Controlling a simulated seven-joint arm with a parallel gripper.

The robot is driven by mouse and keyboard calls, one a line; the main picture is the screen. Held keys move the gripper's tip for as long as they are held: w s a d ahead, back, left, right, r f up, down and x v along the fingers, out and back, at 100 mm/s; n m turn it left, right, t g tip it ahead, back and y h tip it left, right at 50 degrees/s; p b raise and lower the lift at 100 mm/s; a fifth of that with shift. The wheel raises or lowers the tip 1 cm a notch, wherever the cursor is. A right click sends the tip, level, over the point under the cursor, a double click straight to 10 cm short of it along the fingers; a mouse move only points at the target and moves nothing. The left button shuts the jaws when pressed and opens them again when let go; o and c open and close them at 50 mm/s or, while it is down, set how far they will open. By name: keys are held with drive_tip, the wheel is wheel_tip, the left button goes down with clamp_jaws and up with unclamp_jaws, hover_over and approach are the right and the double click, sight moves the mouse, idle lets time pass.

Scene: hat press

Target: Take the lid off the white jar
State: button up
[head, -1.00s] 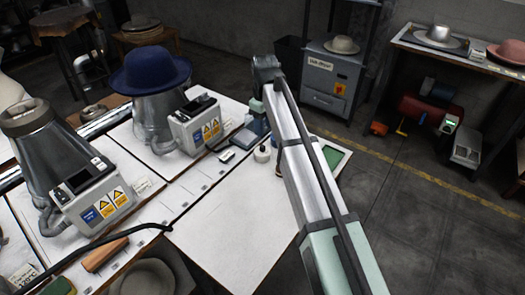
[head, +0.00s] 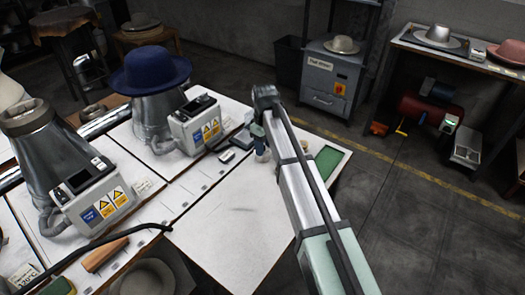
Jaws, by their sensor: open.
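The small white jar (head: 262,154) stands near the far right part of the white worktable, just left of my arm. It is small and partly hidden, and I cannot make out its lid clearly. My gripper (head: 259,142) points down from the end of my arm, right above the jar or at its top. It is open. The fingertips are too small and too covered to tell whether they touch the lid.
A grey press with a control box (head: 199,124) and a blue hat (head: 150,70) stands left of the jar. A green-topped tray (head: 327,160) lies right of my arm. The worktable (head: 222,222) is clear in front. A black cable (head: 115,240) crosses the front left.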

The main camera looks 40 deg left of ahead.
clamp_jaws()
idle(0.4)
drive_tip(key=shift+r, duration=0.1)
